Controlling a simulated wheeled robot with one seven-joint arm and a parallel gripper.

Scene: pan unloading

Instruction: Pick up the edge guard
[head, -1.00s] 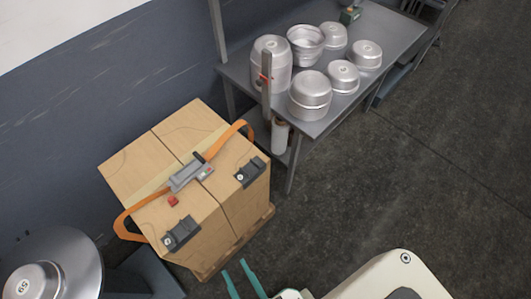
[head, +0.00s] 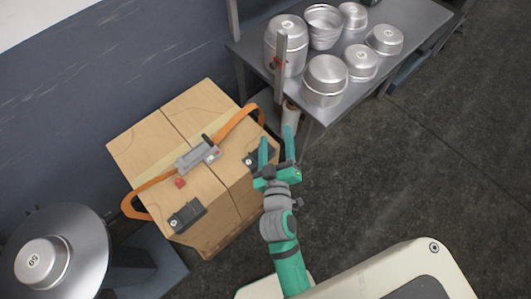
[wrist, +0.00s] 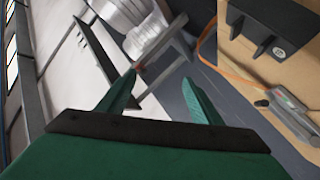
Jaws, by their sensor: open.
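Two black edge guards lie on the front top edge of the strapped boxes: one at the left (head: 187,216), and one at the right (head: 249,162), partly hidden behind my gripper. My gripper (head: 276,138) is open and empty, with its teal fingers beside the right guard in the head view. In the wrist view the fingers (wrist: 159,80) are spread with nothing between them. A black guard with a round pale label (wrist: 262,32) shows there at the upper right, apart from the fingers. I cannot tell which of the two it is.
An orange strap (head: 233,121) with a grey tensioner (head: 196,155) crosses the boxes (head: 150,137). A small red block (head: 180,183) lies beside it. A grey table (head: 410,58) holds several metal pots behind. A round metal stand (head: 85,243) is at lower left. The right floor is clear.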

